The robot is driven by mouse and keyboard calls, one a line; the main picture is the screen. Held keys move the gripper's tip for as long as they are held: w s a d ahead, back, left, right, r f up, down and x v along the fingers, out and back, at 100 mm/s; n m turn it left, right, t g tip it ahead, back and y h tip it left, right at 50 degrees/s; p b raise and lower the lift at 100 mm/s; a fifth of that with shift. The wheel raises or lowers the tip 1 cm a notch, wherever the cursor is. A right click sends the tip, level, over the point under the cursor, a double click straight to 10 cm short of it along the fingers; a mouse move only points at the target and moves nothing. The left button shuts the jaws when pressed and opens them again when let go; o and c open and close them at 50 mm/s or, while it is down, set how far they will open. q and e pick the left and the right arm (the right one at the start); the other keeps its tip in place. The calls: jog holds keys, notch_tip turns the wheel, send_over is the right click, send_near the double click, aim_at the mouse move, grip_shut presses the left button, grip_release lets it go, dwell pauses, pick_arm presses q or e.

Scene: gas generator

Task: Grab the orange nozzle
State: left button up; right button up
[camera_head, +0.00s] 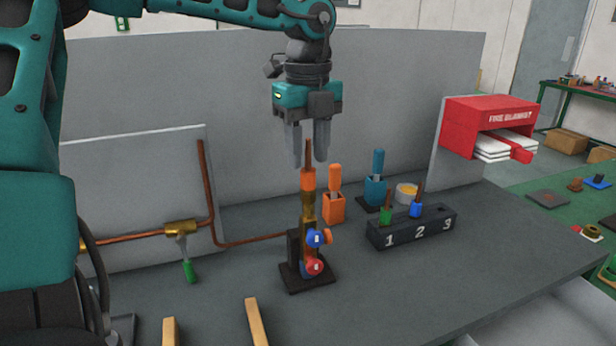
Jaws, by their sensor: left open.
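The orange nozzle (308,182) stands upright on a brass fitting (308,208) on the small dark stand, with its copper tip pointing up. My left gripper (308,163) hangs from above, fingers pointing down and apart. In this view its fingers lie on either side of the copper tip, above the orange part. I see no contact, and the exact depth between fingers and tip is hard to tell. My right gripper is not in view.
A black block (400,238) numbered 1, 2, 3 holds a green nozzle (386,215) and a blue nozzle (416,209). An orange holder (333,211) and a blue holder (375,190) stand close behind the stand. Copper pipe (212,200) runs at left. The table's front right is clear.

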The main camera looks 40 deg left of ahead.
pick_arm(q)
grip_shut()
dwell(0.3)
dwell(0.3)
